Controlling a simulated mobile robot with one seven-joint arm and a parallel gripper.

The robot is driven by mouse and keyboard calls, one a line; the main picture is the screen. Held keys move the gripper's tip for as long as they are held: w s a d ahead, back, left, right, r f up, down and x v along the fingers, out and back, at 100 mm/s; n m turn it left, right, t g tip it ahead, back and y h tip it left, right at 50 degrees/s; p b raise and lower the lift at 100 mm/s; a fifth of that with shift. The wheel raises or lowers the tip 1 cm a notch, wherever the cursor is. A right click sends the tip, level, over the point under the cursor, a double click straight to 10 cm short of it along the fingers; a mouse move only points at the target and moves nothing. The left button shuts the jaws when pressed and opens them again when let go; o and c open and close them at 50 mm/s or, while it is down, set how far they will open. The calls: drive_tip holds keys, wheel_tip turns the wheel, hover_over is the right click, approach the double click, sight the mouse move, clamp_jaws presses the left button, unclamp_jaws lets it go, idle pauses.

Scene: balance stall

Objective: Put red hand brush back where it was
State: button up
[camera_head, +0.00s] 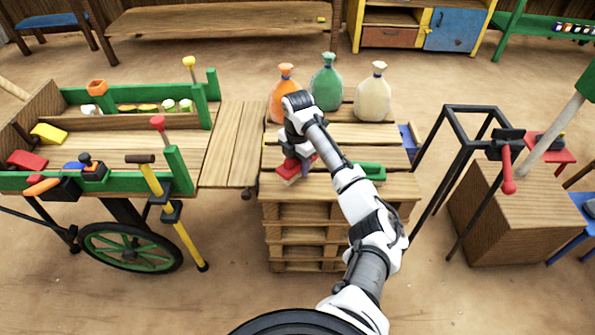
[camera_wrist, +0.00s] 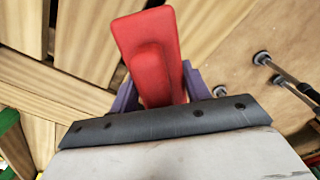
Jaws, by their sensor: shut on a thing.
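The red hand brush (camera_head: 287,171) is at the front left of the stacked wooden pallets (camera_head: 330,190), partly hidden by my gripper. In the wrist view its red handle (camera_wrist: 150,50) stands between the purple fingers of my gripper (camera_wrist: 160,90). My gripper, at the end of my white and grey arm, also shows in the head view (camera_head: 297,160); it is shut on the brush. I cannot tell whether the brush touches the slats or hangs just above them.
Orange (camera_head: 284,92), green (camera_head: 326,84) and cream (camera_head: 373,94) bags stand at the pallets' back. A green brush-like thing (camera_head: 371,170) lies right of my arm. A cart (camera_head: 120,185) with tools adjoins on the left; a black frame (camera_head: 455,150) and wooden box (camera_head: 515,220) stand right.

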sight(298, 172)
drive_tip(key=shift+f, duration=2)
drive_tip(key=o, duration=0.9)
drive_tip(key=shift+f, duration=0.15)
drive_tip(key=shift+o, duration=0.2)
wheel_tip(298, 172, up, 12)
drive_tip(key=shift+r+b, duration=0.2)
drive_tip(key=shift+b, duration=0.15)
